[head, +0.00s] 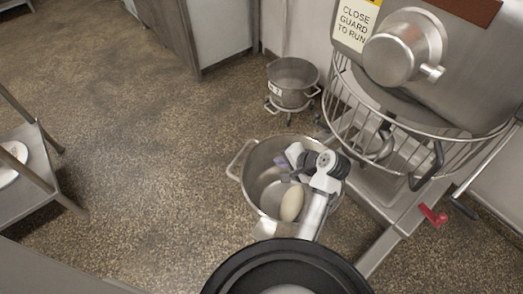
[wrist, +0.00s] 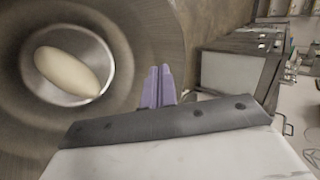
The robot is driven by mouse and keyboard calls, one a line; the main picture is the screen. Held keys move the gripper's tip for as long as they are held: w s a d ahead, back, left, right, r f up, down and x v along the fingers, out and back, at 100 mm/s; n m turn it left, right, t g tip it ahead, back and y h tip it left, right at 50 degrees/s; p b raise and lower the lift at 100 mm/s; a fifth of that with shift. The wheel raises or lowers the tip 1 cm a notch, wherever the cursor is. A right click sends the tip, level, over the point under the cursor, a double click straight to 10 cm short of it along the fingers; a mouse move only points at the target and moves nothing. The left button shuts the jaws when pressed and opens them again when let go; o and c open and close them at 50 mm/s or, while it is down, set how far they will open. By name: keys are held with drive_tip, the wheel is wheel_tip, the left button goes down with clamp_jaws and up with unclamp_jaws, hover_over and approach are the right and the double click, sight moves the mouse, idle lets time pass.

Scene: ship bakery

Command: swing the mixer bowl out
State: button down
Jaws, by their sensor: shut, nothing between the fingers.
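The steel mixer bowl (head: 258,164) sits at the lower middle of the head view, to the left of the mixer (head: 460,75) and clear of its wire guard (head: 345,90). A pale, smooth oval lump (head: 291,204) lies in the bowl. A loop handle (head: 236,160) sticks out from the bowl's left side. My gripper (head: 282,164) is over the bowl opening, its purple fingers shut and empty; my arm hides the bowl's right part. In the wrist view the shut fingers (wrist: 158,86) point past the bowl interior (wrist: 150,35), with the lump (wrist: 66,70) at left.
A smaller pot (head: 292,82) on a wheeled base stands behind the bowl. A red-handled lever (head: 433,215) is at the mixer's lower right. A shelf rack (head: 38,165) stands at left. The speckled floor (head: 140,150) between rack and bowl is clear.

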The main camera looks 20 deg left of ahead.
sight(254, 153)
drive_tip(key=x, duration=0.3)
drive_tip(key=a+r+p+x, duration=0.1)
drive_tip(key=x, duration=0.5)
drive_tip(key=shift+w+a+r+p, duration=0.15)
drive_tip(key=shift+w+r+p, duration=0.15)
drive_tip(key=shift+w+a, duration=0.3)
drive_tip(key=shift+a, duration=0.2)
